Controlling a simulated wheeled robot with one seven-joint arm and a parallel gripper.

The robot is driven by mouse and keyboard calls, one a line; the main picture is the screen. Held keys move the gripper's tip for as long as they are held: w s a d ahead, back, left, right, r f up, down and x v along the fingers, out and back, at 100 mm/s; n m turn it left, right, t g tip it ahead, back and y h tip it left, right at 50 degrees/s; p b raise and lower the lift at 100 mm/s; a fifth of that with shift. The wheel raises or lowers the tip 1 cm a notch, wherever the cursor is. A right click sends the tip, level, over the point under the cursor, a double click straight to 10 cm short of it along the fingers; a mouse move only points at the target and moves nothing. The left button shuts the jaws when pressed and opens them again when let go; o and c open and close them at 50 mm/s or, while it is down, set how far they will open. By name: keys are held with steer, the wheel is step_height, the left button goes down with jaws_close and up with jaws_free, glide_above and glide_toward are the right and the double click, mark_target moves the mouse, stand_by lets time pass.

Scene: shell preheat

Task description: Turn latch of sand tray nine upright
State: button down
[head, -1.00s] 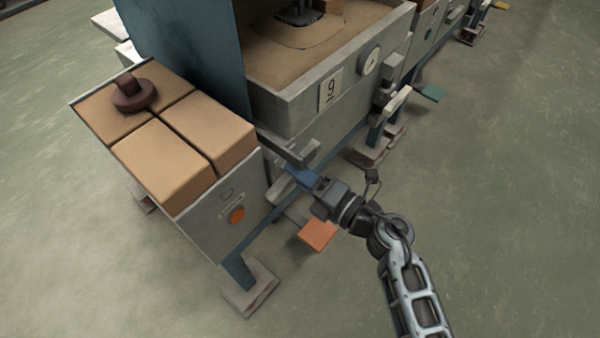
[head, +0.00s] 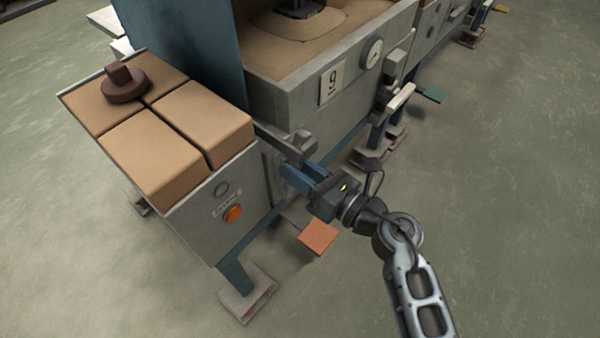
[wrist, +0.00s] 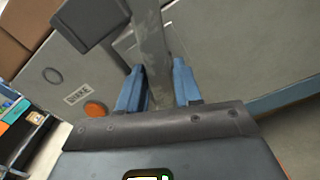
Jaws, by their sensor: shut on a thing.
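Sand tray nine (head: 275,100) is a grey box of brown sand with a white "9" plate (head: 332,82) and a round dial on its front. Its latch is a grey metal bar, seen best in the wrist view (wrist: 151,45), where it runs from the top edge down between my fingers. My gripper (head: 302,178) is at the tray's lower near corner, with its blue fingers (wrist: 158,88) shut on the bar, one on each side. In the head view the fingers hide most of the bar. A dark grey block (wrist: 90,18) sits beside the bar.
A grey box (head: 215,195) of brown blocks with an orange button (head: 233,213) stands close left of my gripper. An orange pedal (head: 318,238) lies low below it. A pale handle (head: 401,97) sticks out on the right. The floor at right is open.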

steer(key=shift+d+f+n+b, duration=0.1)
steer(key=shift+n+b, duration=0.85)
steer(key=shift+n, duration=1.25)
steer(key=c, duration=0.9)
jaws_free()
steer(key=shift+p+v, duration=0.6)
steer(key=shift+v, duration=3.3)
